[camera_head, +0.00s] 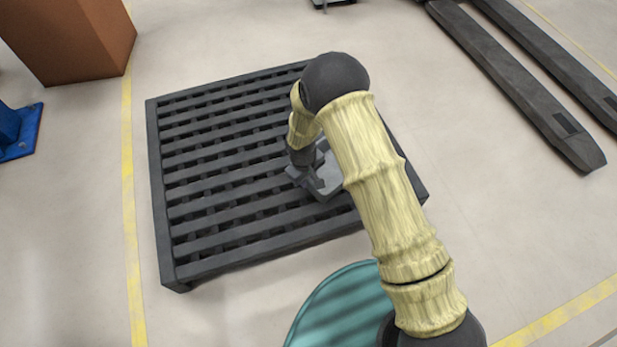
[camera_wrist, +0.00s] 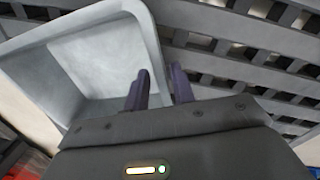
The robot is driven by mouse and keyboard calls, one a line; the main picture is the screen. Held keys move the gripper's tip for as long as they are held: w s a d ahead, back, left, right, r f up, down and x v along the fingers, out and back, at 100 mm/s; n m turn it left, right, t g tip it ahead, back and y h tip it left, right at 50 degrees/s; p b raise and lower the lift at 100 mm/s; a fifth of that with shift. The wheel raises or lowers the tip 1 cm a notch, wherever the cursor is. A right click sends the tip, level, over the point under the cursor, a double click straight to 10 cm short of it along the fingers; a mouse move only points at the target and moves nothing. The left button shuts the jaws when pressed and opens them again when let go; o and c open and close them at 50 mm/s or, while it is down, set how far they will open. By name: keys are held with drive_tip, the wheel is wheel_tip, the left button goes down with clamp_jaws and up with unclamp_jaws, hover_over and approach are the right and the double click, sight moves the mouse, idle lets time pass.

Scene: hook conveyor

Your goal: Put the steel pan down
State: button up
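The steel pan (camera_wrist: 95,60) is a light grey, open rectangular tray with raised walls, filling the upper left of the wrist view. My gripper (camera_wrist: 160,88) has one dark finger inside the pan and one outside, with the pan's side wall between them. In the head view the pan (camera_head: 328,189) is over the right part of a dark slatted pallet (camera_head: 225,180), partly hidden by my arm. My gripper (camera_head: 312,182) is at its left side there. I cannot tell whether the pan's bottom touches the slats. The pan looks empty.
The pallet's left half is bare. A teal round object (camera_head: 340,305) stands in front of it, partly behind my arm. A brown box (camera_head: 70,40) and a blue object (camera_head: 18,130) are at left. Dark fork arms (camera_head: 520,90) lie at upper right.

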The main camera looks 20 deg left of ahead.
wheel_tip(320, 180, up, 12)
drive_tip(key=s+p, duration=0.1)
drive_tip(key=p, duration=0.5)
drive_tip(key=shift+a, duration=0.35)
drive_tip(key=w+d+r+m, duration=0.2)
drive_tip(key=d+r+m, duration=0.4)
drive_tip(key=d+r, duration=1)
drive_tip(key=s+d+r+m, duration=0.3)
drive_tip(key=s+d, duration=0.2)
drive_tip(key=d, duration=0.3)
drive_tip(key=s+d+r+m+t, duration=0.1)
drive_tip(key=s+d+r+m, duration=0.2)
drive_tip(key=s+d, duration=0.3)
drive_tip(key=shift+d+r+t+y, duration=0.3)
drive_tip(key=shift+d+r, duration=0.5)
drive_tip(key=shift+d, duration=0.35)
drive_tip(key=shift+r+p, duration=0.1)
drive_tip(key=shift+p, duration=0.2)
